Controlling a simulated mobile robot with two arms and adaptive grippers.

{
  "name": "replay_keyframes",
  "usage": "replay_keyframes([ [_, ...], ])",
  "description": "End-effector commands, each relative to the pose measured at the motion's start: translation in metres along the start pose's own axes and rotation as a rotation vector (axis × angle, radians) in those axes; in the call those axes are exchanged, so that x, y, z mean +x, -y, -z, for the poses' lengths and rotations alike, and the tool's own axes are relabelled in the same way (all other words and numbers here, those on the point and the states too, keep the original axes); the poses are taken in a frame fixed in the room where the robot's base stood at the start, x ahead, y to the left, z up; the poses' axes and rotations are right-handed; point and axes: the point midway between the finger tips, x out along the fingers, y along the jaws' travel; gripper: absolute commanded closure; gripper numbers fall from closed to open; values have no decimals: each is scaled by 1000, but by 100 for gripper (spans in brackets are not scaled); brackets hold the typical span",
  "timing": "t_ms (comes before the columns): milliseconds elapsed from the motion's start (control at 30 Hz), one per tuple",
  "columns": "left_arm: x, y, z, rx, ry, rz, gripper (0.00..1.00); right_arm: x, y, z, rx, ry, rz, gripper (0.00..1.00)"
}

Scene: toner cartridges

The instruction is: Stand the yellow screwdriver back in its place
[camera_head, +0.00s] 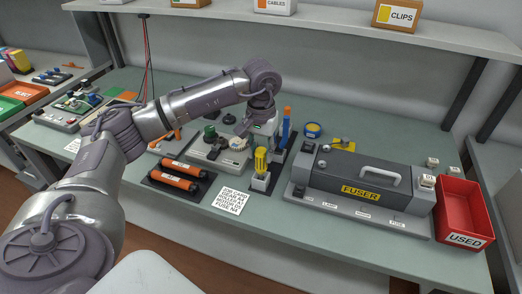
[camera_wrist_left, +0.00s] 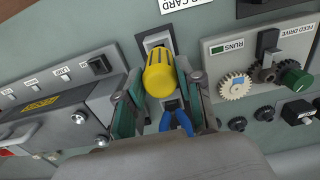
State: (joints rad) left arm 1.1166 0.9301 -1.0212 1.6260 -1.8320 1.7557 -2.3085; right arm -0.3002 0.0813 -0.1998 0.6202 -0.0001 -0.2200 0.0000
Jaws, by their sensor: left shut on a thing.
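The yellow screwdriver (camera_head: 260,158) is upright at the middle of the bench, its handle straight above a small pale holder block (camera_head: 260,182). In the left wrist view the yellow handle (camera_wrist_left: 160,74) lies between the two fingers of my left gripper (camera_wrist_left: 161,82), which is shut on it. The holder also shows past the handle (camera_wrist_left: 156,40). The shaft is hidden, so I cannot tell how far it sits in the block. In the head view my left gripper (camera_head: 257,118) points down over this spot. My right gripper is out of view.
A blue-handled tool (camera_head: 286,125) stands close behind, also in the wrist view (camera_wrist_left: 178,122). The grey fuser unit (camera_head: 360,180) and red bin (camera_head: 462,212) are to the right. Orange-black rollers (camera_head: 178,176) and a gear unit (camera_head: 215,150) are left. A printed card (camera_head: 229,202) lies in front.

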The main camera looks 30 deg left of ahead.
Motion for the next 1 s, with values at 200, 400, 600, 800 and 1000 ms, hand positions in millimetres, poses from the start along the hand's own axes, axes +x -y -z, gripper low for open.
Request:
replay_keyframes([
  [200,4,0,0,0,0,0,100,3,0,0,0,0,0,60],
  [400,7,0,0,0,0,0,100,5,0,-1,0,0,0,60],
  [600,7,0,0,0,0,0,100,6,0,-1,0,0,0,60],
  [800,7,0,0,0,0,0,35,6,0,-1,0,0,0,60],
  [1000,7,0,0,0,0,0,34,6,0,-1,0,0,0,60],
])
